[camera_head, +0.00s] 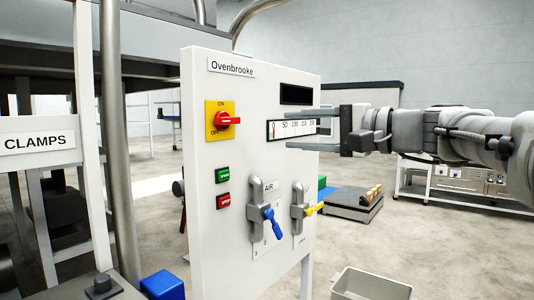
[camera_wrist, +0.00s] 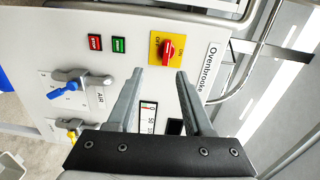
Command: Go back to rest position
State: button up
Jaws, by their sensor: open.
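My gripper (camera_head: 314,129) reaches in from the right in the head view, level with the gauge on the white Ovenbrooke panel (camera_head: 205,150). Its two fingers are spread apart with nothing between them. In the wrist view my gripper (camera_wrist: 156,72) points at the panel (camera_wrist: 110,20), which appears turned sideways. The red rotary switch (camera_wrist: 168,50) on its yellow plate lies beyond the fingertips there. Whether the fingers touch the panel cannot be told.
The panel carries a green button (camera_head: 222,175), a red button (camera_head: 223,200), a blue-handled valve (camera_head: 272,222) and a yellow-handled valve (camera_head: 315,209). A grey bin (camera_head: 372,285) stands at the lower right. A metal pipe (camera_head: 113,130) and frame stand left. Open floor lies behind.

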jog(key=s+a+f+n+g+h, duration=0.1)
jog(key=s+a+f+g+h, duration=0.15)
jog(key=s+f, duration=0.55)
jog(key=s+d+f+n+g+h, duration=0.1)
jog(key=s+d+f+n+h, duration=0.15)
jog(key=s+f+h, duration=0.4)
jog(key=s+d+f+n+g+h, duration=0.15)
jog(key=s+d+f, duration=0.25)
jog(key=f, duration=0.6)
jog(key=s+d+f+n+h, duration=0.3)
jog(key=s+f, duration=0.2)
jog(key=f, duration=0.4)
notch_tip(320, 180, up, 23)
jog(key=p, duration=2.2)
jog(key=shift+w+r+m+p, duration=0.2)
jog(key=shift+m+p, duration=0.1)
jog(key=shift+p, duration=0.05)
jog(key=shift+a, duration=0.1)
